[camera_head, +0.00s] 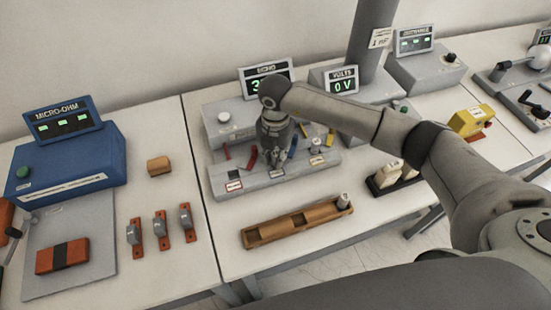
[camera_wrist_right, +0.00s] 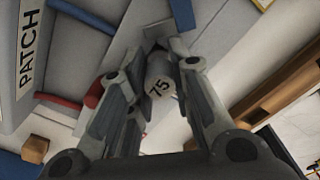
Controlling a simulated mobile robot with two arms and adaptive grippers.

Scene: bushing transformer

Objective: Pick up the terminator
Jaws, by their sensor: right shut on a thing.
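My right gripper (camera_head: 276,155) is over the grey sloped bench panel (camera_head: 245,183) in the head view. In the right wrist view its two fingers (camera_wrist_right: 162,60) are shut on a small grey cylinder marked "75", the terminator (camera_wrist_right: 160,88). The terminator's marked end faces the camera; its far end is partly hidden by the fingers. I cannot tell whether it touches the panel. In the head view the gripper hides it. My left gripper is in neither view.
A wooden tray (camera_head: 262,235) in front of the panel has a grey cylinder (camera_head: 343,200) at its right end. Red, blue and yellow pieces lie on the panel around the gripper. A blue micro-ohm meter (camera_head: 70,155) stands left. A dark post (camera_head: 370,45) rises behind.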

